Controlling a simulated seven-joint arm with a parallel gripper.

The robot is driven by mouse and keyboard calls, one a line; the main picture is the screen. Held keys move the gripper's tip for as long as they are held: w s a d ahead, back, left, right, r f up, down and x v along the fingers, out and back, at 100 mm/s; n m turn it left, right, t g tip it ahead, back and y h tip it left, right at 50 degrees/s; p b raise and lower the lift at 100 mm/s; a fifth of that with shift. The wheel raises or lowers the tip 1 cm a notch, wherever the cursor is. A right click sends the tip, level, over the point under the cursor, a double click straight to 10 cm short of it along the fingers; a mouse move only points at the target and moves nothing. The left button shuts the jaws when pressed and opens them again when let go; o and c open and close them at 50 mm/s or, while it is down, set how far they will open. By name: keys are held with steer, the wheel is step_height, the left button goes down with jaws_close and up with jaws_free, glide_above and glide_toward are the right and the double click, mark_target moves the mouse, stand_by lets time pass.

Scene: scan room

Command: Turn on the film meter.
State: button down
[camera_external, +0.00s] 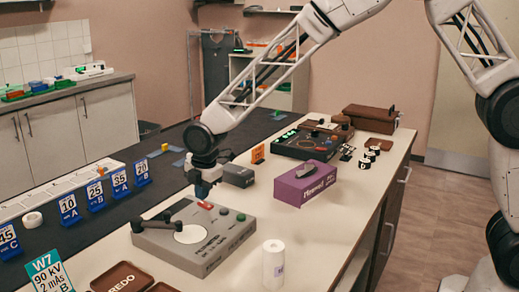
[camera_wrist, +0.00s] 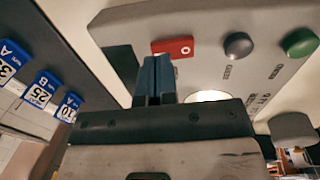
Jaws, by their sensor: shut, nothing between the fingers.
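The film meter (camera_external: 228,240) is a flat grey box on the bench, with a white disc (camera_external: 188,235) and a black arm (camera_external: 153,224) at its left. Its red rocker switch (camera_external: 205,205) sits on the far side, beside a grey button (camera_external: 223,210) and a green button (camera_external: 241,217). In the wrist view the red switch (camera_wrist: 172,46) shows an O mark at its right end. My gripper (camera_external: 203,188) is shut and empty, pointing down close to the switch. In the wrist view its fingertips (camera_wrist: 155,62) are right beside the switch's left part; I cannot tell whether they touch.
A purple box (camera_external: 305,184) and a black control console (camera_external: 312,142) stand farther back. A white roll (camera_external: 273,264) stands near the front, with brown trays (camera_external: 122,278) left of it. Several blue number cards (camera_external: 96,195) line the left side. A dark grey box (camera_external: 238,176) is just behind my gripper.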

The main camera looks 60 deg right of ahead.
steer(key=shift+w+f, duration=0.1)
steer(key=shift+f, duration=0.55)
steer(key=shift+f, duration=0.1)
steer(key=shift+w+f+g, duration=0.1)
steer(key=shift+f+g, duration=0.05)
steer(key=shift+g, duration=0.15)
steer(key=shift+s, duration=0.2)
steer(key=shift+s+r, duration=0.25)
steer(key=shift+s, duration=0.35)
steer(key=shift+r, duration=0.1)
step_height(320, 180, up, 14)
steer(key=s, duration=0.2)
stand_by(0.7)
